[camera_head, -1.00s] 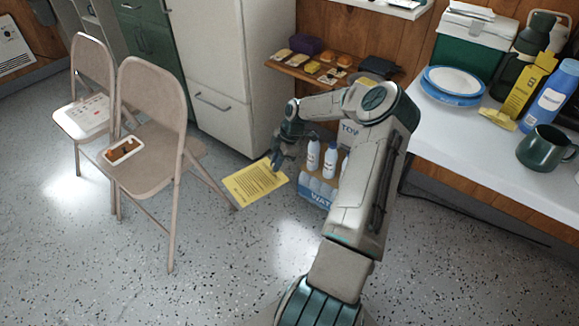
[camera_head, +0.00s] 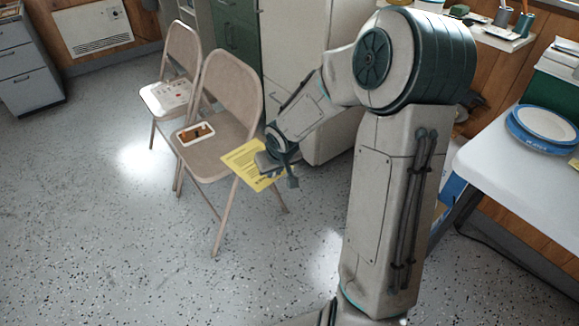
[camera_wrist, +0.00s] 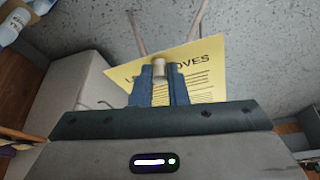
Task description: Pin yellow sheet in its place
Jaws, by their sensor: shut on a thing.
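The yellow sheet (camera_head: 250,163) with dark printed lines hangs from my gripper (camera_head: 284,172), to the right of the nearer folding chair. In the wrist view the sheet (camera_wrist: 200,84) shows large heading letters, partly hidden behind the fingers. My gripper (camera_wrist: 160,80) is shut on the sheet's edge. A small pale cylindrical piece (camera_wrist: 159,67) sits between the fingertips, in front of the sheet. I cannot tell whether it is a pin. No pinning place for the sheet can be made out.
Two folding chairs stand at left; the nearer one (camera_head: 232,85) holds a small tray (camera_head: 195,133), the farther one (camera_head: 182,50) some papers (camera_head: 172,96). A white table (camera_head: 520,170) with blue-rimmed plates (camera_head: 545,127) is at right. The speckled floor (camera_head: 90,240) at front left is clear.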

